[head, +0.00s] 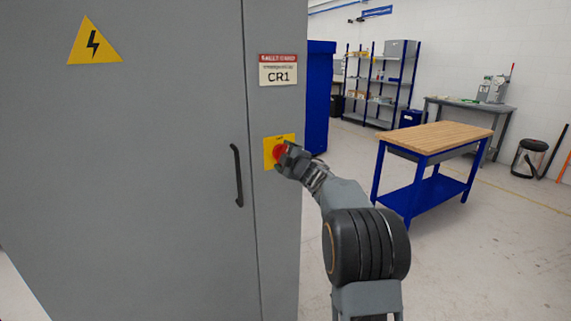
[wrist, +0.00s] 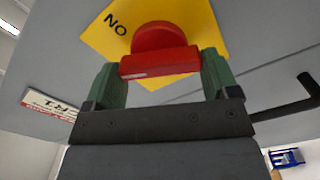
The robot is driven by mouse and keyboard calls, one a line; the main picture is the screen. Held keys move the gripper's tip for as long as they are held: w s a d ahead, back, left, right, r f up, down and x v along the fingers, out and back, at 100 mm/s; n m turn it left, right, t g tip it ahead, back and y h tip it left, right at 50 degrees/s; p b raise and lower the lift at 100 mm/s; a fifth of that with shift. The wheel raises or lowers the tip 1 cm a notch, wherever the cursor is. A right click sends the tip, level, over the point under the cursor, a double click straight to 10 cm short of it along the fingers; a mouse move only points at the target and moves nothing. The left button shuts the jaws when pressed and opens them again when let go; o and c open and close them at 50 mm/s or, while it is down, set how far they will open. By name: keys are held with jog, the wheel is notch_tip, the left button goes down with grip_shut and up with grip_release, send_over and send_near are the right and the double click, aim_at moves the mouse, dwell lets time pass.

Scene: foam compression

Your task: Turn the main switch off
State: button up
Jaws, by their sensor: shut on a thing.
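The main switch is a red rotary knob (head: 279,151) on a yellow plate (head: 269,163) on the grey cabinet's front, below the CR1 label. In the wrist view the red knob (wrist: 158,52) sits between the two green fingers of my gripper (wrist: 160,78). The gripper is shut on the knob's bar, one finger at each end. The letters "NO" read on the yellow plate (wrist: 210,28), upside down in the wrist view; the rest of its marking is hidden. In the head view my gripper (head: 284,158) reaches the knob from the right and covers part of it.
The grey cabinet (head: 150,190) has a black door handle (head: 237,175) left of the switch. A CR1 label (head: 279,72) is above. A blue wood-topped workbench (head: 435,137) stands behind my arm at right.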

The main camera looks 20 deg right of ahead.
jog(key=n+b, duration=0.2)
jog(key=n, duration=0.2)
jog(key=shift+f+n+b, duration=0.15)
jog(key=shift+n+b, duration=0.2)
jog(key=shift+n, duration=0.35)
jog(key=o, duration=0.8)
jog(key=s+d+b, duration=0.1)
jog(key=s+b, duration=0.1)
jog(key=s, duration=1.1)
jog(key=shift+s+d, duration=0.25)
jog(key=shift+s, duration=0.1)
